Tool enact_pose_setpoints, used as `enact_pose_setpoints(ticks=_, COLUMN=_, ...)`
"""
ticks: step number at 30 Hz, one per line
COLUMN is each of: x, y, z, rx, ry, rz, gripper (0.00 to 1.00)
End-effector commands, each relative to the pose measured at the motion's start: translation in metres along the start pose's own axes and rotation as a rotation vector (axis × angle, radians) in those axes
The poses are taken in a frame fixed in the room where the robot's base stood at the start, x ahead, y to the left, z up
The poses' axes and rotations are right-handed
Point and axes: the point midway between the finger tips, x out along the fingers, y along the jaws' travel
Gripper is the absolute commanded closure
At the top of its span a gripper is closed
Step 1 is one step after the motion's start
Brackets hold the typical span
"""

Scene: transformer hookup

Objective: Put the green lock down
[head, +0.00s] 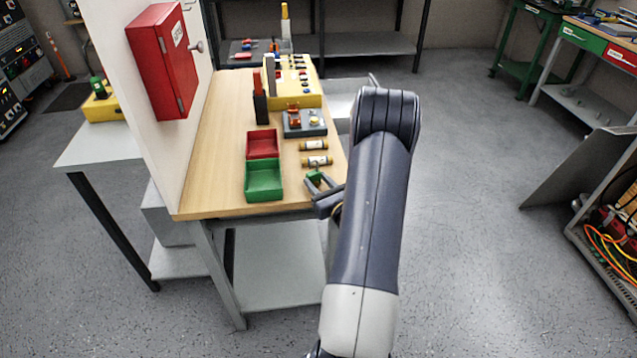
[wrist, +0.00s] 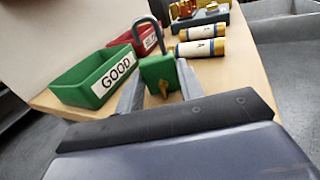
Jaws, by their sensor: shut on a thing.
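The green lock (wrist: 158,70) is a green padlock with a grey shackle and a brass key in its face. My gripper (wrist: 160,88) is shut on its body, one finger on each side, with the shackle pointing up. In the head view my gripper (head: 318,184) is at the bench's near right corner, to the right of the green tray; the lock is small there and partly hidden. I cannot tell whether the lock touches the bench top.
The wooden bench (head: 218,185) holds a green tray (head: 264,192) labelled GOOD, a red tray (head: 262,140) behind it, and two yellow-and-white cylinders (head: 315,161) to the right. A grey block (head: 303,131) with red and yellow parts stands behind the cylinders. A red wall box (head: 162,60) hangs at left.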

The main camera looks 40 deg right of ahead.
Motion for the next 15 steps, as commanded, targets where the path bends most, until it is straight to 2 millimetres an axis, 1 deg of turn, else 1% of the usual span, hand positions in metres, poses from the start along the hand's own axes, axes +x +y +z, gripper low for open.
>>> enact_pose_setpoints(ticks=8, x=0.0001, y=-0.0001, z=-0.0012, rx=-0.001, ry=-0.001, rz=0.000, gripper=0.93)
enact_pose_setpoints(ticks=13, x=0.0001, y=0.0000, z=-0.0060, rx=-0.001, ry=-0.001, rz=0.000, gripper=0.93)
enact_pose_setpoints(ticks=14, x=0.0000, y=0.0000, z=-0.0051, rx=-0.001, ry=0.000, rz=0.000, gripper=0.63)
enact_pose_setpoints(ticks=15, x=0.0000, y=0.0001, z=-0.0045, rx=-0.001, ry=0.000, rz=0.000, gripper=0.59)
